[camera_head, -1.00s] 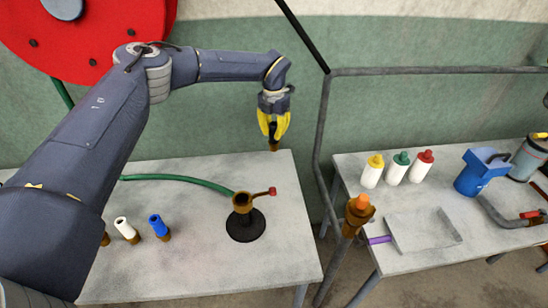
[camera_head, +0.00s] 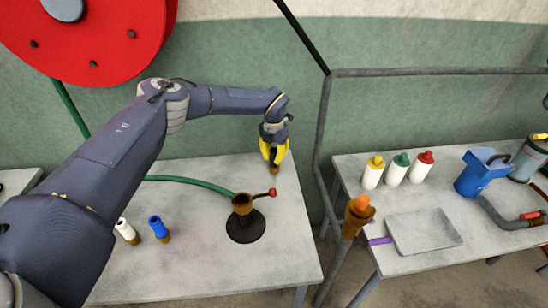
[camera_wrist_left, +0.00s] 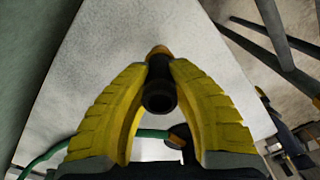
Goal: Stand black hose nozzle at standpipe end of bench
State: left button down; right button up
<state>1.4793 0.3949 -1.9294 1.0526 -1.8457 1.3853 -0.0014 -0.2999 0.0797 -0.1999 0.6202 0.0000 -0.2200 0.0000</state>
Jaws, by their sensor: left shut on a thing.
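My left gripper (camera_head: 274,154) has yellow fingers closed on the black hose nozzle (camera_wrist_left: 159,88). The nozzle hangs roughly upright, its brass end (camera_head: 274,169) pointing down over the back right corner of the left bench (camera_head: 200,270). I cannot tell whether it touches the benchtop. Most of its black body is hidden by the fingers in the head view. A brass fitting with a red-tipped lever (camera_head: 243,202) stands on a round black base in front of the gripper. My right gripper is not in view.
A white nozzle (camera_head: 126,231) and a blue nozzle (camera_head: 158,227) stand on the left bench. A green hose (camera_head: 190,181) runs to the brass fitting. A grey pipe (camera_head: 319,150) with an orange-topped brass piece (camera_head: 358,212) rises between the benches. The right bench holds bottles.

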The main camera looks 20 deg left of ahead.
pick_arm(q)
jog(key=shift+f, duration=0.2)
jog(key=shift+f, duration=0.1)
jog(key=c, duration=1.3)
grip_release()
notch_tip(320, 180, up, 12)
jog(key=shift+s+r, duration=0.1)
